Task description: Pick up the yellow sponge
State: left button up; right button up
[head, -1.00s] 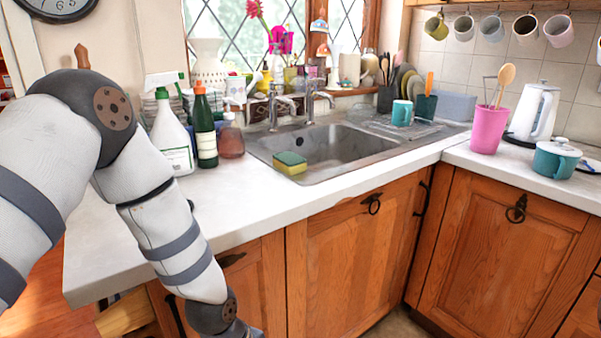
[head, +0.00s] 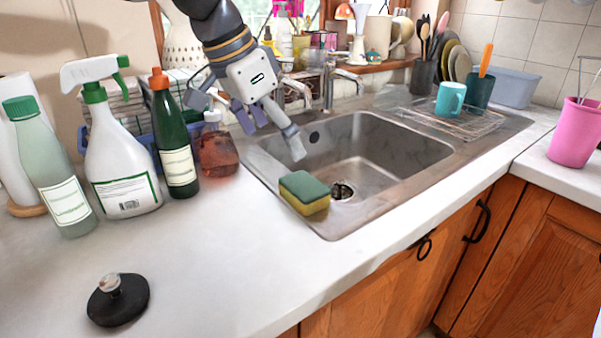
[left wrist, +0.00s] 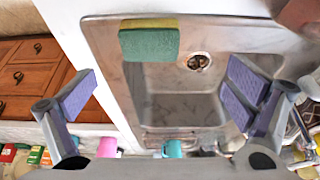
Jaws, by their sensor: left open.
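The yellow sponge (head: 305,192) has a green top layer and lies at the left front edge of the sink (head: 390,140). My left gripper (head: 270,130) hangs above and behind the sponge, fingers pointing down, open and empty, apart from it. In the left wrist view the sponge (left wrist: 150,42) shows green side toward the camera, near the top and between the lines of the two spread fingers (left wrist: 160,93). My right gripper is in neither view.
A spray bottle (head: 120,150), a green bottle (head: 175,140) and an amber bottle (head: 217,150) stand left of the sink. The faucet (head: 328,85) rises behind it. A black round stopper (head: 118,300) lies on the front counter, which is otherwise clear.

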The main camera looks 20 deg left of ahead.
aim_at(304, 184)
pick_arm(q)
jog(key=x, duration=0.4)
jog(key=s+x, duration=0.1)
jog(key=x, duration=0.1)
jog(key=shift+w+d+f+b, duration=0.1)
jog(key=shift+d+f+b, duration=0.05)
jog(key=shift+d+b, duration=0.2)
jog(key=x, duration=0.2)
jog(key=d+x, duration=0.1)
jog(key=x, duration=0.2)
jog(key=shift+w, duration=0.3)
jog(key=shift+c, duration=1)
jog(key=c, duration=0.6)
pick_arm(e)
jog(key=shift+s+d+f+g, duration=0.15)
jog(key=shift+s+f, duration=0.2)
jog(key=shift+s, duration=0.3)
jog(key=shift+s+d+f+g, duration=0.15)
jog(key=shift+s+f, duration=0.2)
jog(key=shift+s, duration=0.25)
